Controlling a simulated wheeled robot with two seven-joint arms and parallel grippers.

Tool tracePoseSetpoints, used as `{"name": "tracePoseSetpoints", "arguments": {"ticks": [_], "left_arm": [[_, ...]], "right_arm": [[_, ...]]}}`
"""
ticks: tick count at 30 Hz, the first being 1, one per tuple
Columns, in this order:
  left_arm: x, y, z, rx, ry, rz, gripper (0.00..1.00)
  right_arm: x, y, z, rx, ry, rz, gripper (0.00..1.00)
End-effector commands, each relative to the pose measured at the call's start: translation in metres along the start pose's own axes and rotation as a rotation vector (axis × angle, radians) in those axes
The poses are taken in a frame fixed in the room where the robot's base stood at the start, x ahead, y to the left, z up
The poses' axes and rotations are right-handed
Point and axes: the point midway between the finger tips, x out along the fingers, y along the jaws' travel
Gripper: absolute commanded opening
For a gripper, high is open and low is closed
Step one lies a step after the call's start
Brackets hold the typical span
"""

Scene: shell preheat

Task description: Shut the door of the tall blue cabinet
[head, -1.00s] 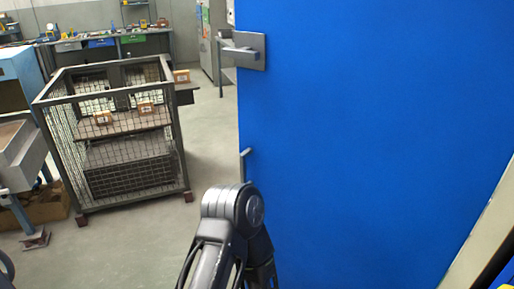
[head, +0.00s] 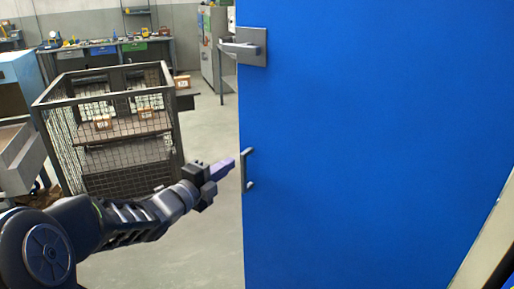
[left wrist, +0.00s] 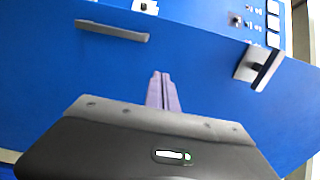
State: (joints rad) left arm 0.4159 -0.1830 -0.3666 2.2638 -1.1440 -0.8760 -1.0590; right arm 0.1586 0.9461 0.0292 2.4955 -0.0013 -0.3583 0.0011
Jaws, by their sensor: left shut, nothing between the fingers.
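The blue cabinet door (head: 370,140) stands open and fills the right half of the head view. It has a grey lever handle (head: 243,48) near the top and a bar pull handle (head: 248,170) lower on its left edge. My left gripper (head: 228,166) is shut and empty, its fingertips just left of the door edge by the bar handle. In the left wrist view the shut fingers (left wrist: 162,82) point at the blue door (left wrist: 200,75), with the bar handle (left wrist: 112,30) to the upper left and the lever handle (left wrist: 258,65) to the right. Contact cannot be told. My right gripper is not in view.
A mesh cage cart (head: 110,130) with small boxes stands behind my left arm. A workbench (head: 100,50) runs along the back wall. A pale frame edge (head: 480,250) is at the lower right. Grey floor is clear between cart and door.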

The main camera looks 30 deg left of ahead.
Motion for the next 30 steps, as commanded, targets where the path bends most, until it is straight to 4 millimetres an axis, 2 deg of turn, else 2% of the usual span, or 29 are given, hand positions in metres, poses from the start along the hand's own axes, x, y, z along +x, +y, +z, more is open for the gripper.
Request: {"name": "tracePoseSetpoints", "arguments": {"ticks": [9,14,20,30], "left_arm": [[0.001,0.000,-0.001,0.000,0.001,0.001,0.00],[0.009,0.000,-0.001,0.000,0.003,0.003,0.00],[0.035,0.000,-0.002,-0.002,0.004,0.004,0.00],[0.103,-0.001,-0.002,-0.002,0.004,0.004,0.00]], "right_arm": [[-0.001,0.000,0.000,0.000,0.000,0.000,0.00],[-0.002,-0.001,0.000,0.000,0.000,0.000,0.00],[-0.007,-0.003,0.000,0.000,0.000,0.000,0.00],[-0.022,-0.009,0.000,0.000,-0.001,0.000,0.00]]}}
